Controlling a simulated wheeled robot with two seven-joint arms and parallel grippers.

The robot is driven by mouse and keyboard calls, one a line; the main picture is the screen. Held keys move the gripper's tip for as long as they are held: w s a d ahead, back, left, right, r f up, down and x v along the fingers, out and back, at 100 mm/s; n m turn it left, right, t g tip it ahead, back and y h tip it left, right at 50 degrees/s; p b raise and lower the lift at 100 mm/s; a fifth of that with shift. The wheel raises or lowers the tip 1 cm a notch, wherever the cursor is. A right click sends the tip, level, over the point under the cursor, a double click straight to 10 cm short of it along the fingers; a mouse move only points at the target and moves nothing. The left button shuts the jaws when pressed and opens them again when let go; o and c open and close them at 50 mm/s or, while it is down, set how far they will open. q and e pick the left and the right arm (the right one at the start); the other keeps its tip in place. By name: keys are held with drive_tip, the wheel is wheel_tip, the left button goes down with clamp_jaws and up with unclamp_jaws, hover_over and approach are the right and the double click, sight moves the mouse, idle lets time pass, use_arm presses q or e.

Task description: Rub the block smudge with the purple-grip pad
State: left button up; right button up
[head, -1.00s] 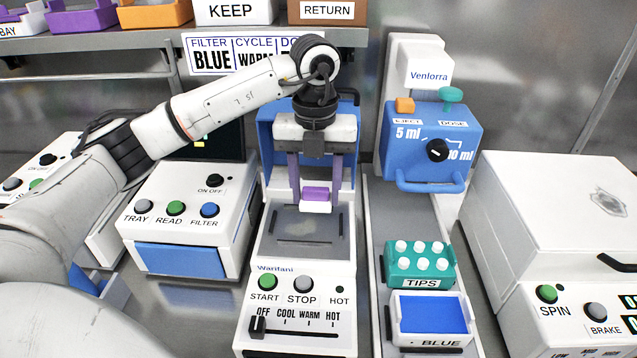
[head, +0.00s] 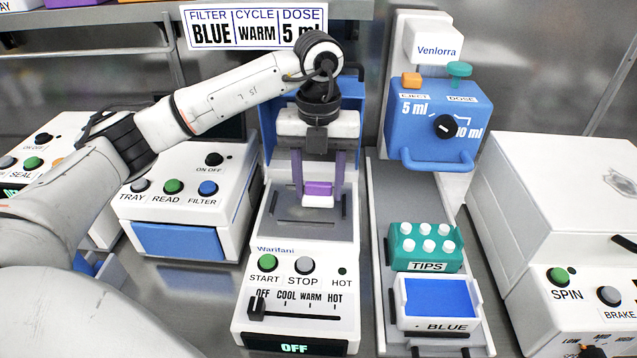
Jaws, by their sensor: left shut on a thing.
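The pad has a purple grip (head: 318,188) and a white rubbing part (head: 318,201). My left gripper (head: 318,186) points down from above with its two purple fingers shut on the grip. The pad is over the right-middle part of the dark grey block (head: 284,214) in the Waritani machine. I cannot tell whether the white part touches the block. The smudge is a faint patch on the block's flat top, hard to make out now and partly behind the pad. My right gripper is not in view.
The machine's blue lid (head: 352,100) stands open behind the gripper. Its heat slider (head: 257,308) is at OFF and its display (head: 294,348) reads OFF. The teal tips box (head: 400,257) and blue trough (head: 440,300) stand right, below the blue dispenser (head: 440,110).

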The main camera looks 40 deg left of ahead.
use_arm(q)
drive_tip(key=shift+f, duration=0.3)
drive_tip(key=shift+a, duration=0.1)
drive_tip(key=shift+s+a+b, duration=0.15)
drive_tip(key=shift+s+a, duration=0.35)
drive_tip(key=shift+a, duration=0.2)
drive_tip(key=shift+s+a+b, duration=0.15)
drive_tip(key=shift+s+a, duration=0.3)
drive_tip(key=shift+a, duration=0.25)
drive_tip(key=shift+s+a+f, duration=0.1)
drive_tip(key=shift+s+a, duration=0.4)
drive_tip(key=shift+a, duration=0.25)
drive_tip(key=shift+s+a, duration=0.45)
drive_tip(key=shift+a, duration=0.25)
drive_tip(key=shift+w+d, duration=0.35)
drive_tip(key=shift+d, duration=0.2)
drive_tip(key=shift+w+d+p, duration=0.2)
drive_tip(key=shift+w+d, duration=0.1)
drive_tip(key=shift+d, duration=0.2)
drive_tip(key=shift+w+d+p, duration=0.2)
drive_tip(key=shift+w+d, duration=0.05)
drive_tip(key=shift+d, duration=0.2)
drive_tip(key=shift+w+d+p, duration=0.25)
drive_tip(key=shift+w+d, duration=0.2)
drive_tip(key=shift+d, duration=0.3)
drive_tip(key=shift+w+d+p, duration=0.25)
drive_tip(key=shift+w+d, duration=0.2)
drive_tip(key=shift+d, duration=0.25)
drive_tip(key=shift+r, duration=0.2)
